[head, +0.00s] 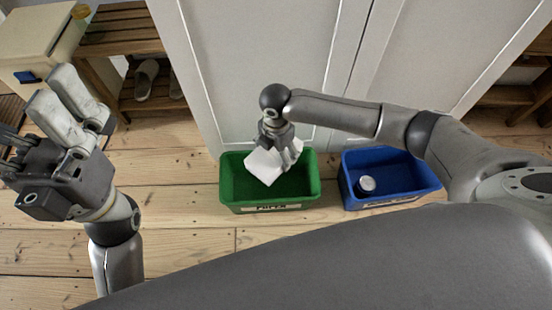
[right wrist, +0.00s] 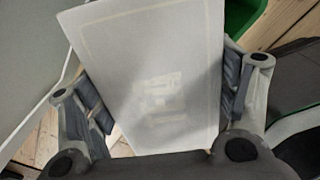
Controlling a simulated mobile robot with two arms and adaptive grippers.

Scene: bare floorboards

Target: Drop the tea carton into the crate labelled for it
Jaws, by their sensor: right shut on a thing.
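A white carton (head: 265,165) is held tilted by my right gripper (head: 281,152), over the green crate (head: 236,202). In the right wrist view the carton (right wrist: 150,75) fills the space between the two fingers of my right gripper, which is shut on it; faint print shows on its pale face. The green crate has a white label on its front that seems to read "PAPER". The blue crate (head: 414,182) stands to its right; its label is too small and partly covered to read. My left gripper (head: 38,130) is open and empty at the left, away from the crates.
A silver can (head: 366,184) stands inside the blue crate. A pale cabinet (head: 265,70) rises right behind the crates. A wooden rack (head: 120,38) with shoes (head: 146,78) stands at the back left, beside a cream box (head: 35,35). Floorboards (head: 180,210) left of the green crate are clear.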

